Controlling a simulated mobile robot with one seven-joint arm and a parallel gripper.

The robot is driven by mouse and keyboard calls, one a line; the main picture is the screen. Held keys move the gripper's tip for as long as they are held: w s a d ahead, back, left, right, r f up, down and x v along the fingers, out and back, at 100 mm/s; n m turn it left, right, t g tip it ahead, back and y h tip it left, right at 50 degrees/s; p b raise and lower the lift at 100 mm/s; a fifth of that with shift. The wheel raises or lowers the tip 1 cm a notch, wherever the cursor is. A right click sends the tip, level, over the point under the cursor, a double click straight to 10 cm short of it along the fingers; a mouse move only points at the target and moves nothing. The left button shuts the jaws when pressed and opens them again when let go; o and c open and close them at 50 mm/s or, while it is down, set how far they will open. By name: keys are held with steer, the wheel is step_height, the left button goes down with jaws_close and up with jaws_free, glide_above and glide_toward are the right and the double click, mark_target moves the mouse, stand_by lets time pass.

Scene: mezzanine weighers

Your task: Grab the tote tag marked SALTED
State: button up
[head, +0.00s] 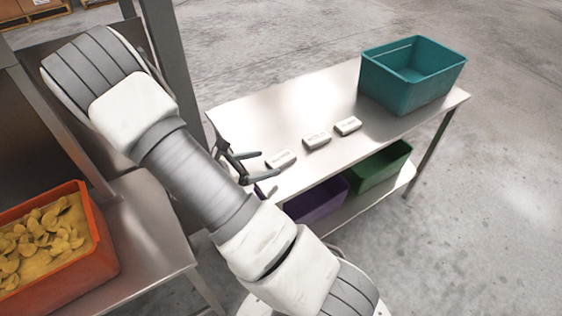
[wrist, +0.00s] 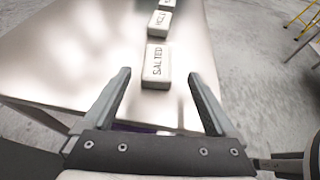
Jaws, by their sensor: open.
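The tote tag marked SALTED (wrist: 156,67) is a small white block lying on the metal table. My gripper (head: 255,166) is open and empty, close to the left of this tag. In the wrist view my gripper (wrist: 160,76) has its two fingers spread wide.
Two more white tags, the middle one (head: 317,140) and the far one (head: 348,125), lie in a row toward a teal tote (head: 408,95) on the table (head: 240,112). Purple (head: 318,203) and green (head: 381,172) totes stand on the shelf below. An orange tote (head: 103,262) of chips stands left.

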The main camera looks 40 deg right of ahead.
mark_target(277, 160)
steer(key=x, duration=0.2)
steer(key=b+x, duration=0.1)
steer(key=x, duration=0.2)
steer(key=shift+w+d+f+b, duration=0.1)
steer(key=shift+w+b, duration=0.15)
steer(key=shift+b, duration=0.05)
steer(key=c, duration=1.4)
